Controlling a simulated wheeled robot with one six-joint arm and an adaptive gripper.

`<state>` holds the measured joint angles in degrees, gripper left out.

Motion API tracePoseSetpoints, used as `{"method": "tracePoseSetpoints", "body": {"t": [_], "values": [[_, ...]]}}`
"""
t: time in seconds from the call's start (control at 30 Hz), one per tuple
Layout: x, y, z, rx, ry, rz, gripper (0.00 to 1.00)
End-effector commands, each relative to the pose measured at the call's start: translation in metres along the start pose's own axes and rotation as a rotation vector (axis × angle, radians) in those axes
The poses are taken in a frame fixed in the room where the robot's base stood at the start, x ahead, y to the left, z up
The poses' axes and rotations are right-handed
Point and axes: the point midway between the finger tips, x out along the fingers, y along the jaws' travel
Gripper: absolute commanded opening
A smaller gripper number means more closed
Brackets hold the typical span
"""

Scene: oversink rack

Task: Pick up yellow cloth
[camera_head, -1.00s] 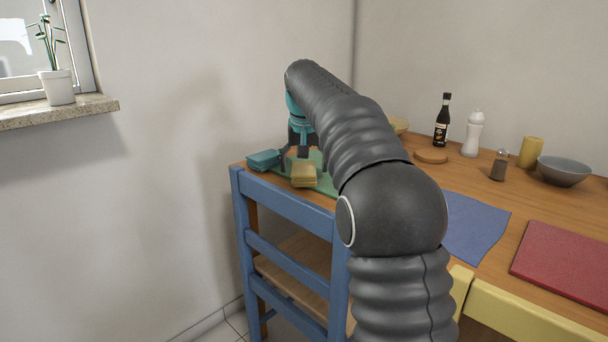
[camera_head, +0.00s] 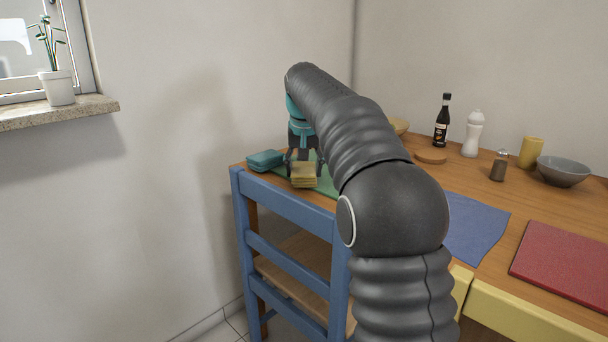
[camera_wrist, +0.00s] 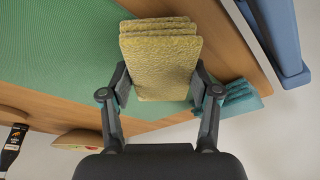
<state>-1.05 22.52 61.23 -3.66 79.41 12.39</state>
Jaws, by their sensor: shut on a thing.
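The yellow cloth (camera_head: 304,175) is a folded, layered stack at the near left end of the table, over a green mat (camera_head: 326,184). My gripper (camera_head: 304,168) points down at it. In the wrist view my gripper (camera_wrist: 160,82) has one finger against each side of the yellow cloth (camera_wrist: 160,62), shut on it. The wrist view shows its folded layers at the top. Whether it touches the mat cannot be told.
A folded teal cloth (camera_head: 265,160) lies just left of the yellow one. A blue chair (camera_head: 285,205) stands against the table's near edge. Bottles (camera_head: 441,122), a shaker (camera_head: 499,166), a yellow cup (camera_head: 530,152) and a grey bowl (camera_head: 563,171) stand farther right.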

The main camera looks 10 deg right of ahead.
Motion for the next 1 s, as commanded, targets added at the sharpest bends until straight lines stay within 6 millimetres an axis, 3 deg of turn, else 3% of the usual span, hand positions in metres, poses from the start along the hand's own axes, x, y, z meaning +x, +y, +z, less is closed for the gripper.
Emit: {"method": "tracePoseSetpoints", "body": {"t": [0.07, 0.43, 0.7, 1.0], "values": [[0.001, 0.000, 0.000, 0.000, -0.001, 0.000, 0.30], [-0.004, 0.000, -0.002, 0.000, 0.000, 0.000, 0.29], [-0.051, 0.000, -0.017, 0.000, 0.002, 0.000, 0.29], [-0.087, 0.060, -0.005, 0.004, 0.002, 0.001, 0.29]]}}
